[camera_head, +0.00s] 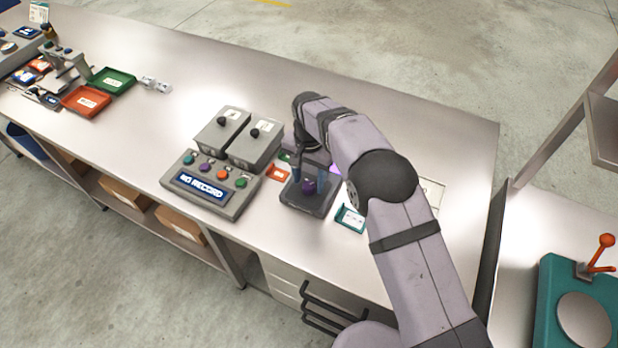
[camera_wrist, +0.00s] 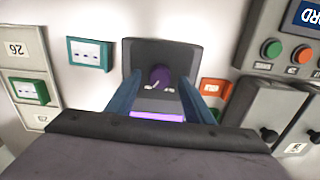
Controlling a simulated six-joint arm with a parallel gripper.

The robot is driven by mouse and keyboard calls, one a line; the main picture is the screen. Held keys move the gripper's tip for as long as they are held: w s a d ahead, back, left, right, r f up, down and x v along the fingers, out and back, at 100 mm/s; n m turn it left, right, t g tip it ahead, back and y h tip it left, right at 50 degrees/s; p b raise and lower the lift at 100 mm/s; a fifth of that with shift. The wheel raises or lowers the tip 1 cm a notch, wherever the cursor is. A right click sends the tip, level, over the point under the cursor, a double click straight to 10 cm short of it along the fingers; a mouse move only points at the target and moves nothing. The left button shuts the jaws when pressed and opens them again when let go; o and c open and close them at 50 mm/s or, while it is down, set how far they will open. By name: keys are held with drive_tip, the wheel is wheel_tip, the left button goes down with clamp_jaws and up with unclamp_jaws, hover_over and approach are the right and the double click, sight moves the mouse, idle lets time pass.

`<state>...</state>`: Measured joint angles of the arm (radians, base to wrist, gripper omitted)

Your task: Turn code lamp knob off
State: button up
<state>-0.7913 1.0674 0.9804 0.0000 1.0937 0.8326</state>
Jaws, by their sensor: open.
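The code lamp is a dark box with a purple knob (camera_head: 309,186) on its sloped face. The knob also shows in the wrist view (camera_wrist: 161,77), with small white marks on the panel near it. A lit purple strip (camera_wrist: 158,116) glows at the lamp's near edge in the wrist view. My gripper (camera_wrist: 160,88) is open, with its two blue fingers on either side of the knob in the picture. I cannot tell whether the fingers touch the knob. In the head view my gripper (camera_head: 309,172) is directly above the dark lamp box (camera_head: 300,200), partly hiding it.
A grey "NO RECORD" button panel (camera_head: 205,192) and two grey knob boxes (camera_head: 220,131) (camera_head: 256,146) stand left of the lamp. A small orange card (camera_head: 277,173) and a teal card (camera_head: 350,218) lie beside it. Green (camera_head: 112,80) and orange (camera_head: 87,101) trays stand far left.

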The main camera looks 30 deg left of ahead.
drive_tip(key=shift+f, duration=0.6)
drive_tip(key=c, duration=1)
drive_tip(key=shift+c, duration=0.2)
drive_tip(key=shift+n, duration=0.4)
drive_tip(key=n+b, duration=0.1)
drive_tip(key=n, duration=0.1)
drive_tip(key=shift+n, duration=0.3)
drive_tip(key=n+b, duration=0.1)
drive_tip(key=n, duration=0.2)
drive_tip(key=shift+n, duration=0.4)
drive_tip(key=n+b, duration=0.1)
drive_tip(key=n, duration=0.5)
drive_tip(key=shift+r+n, duration=0.1)
drive_tip(key=shift+n, duration=0.3)
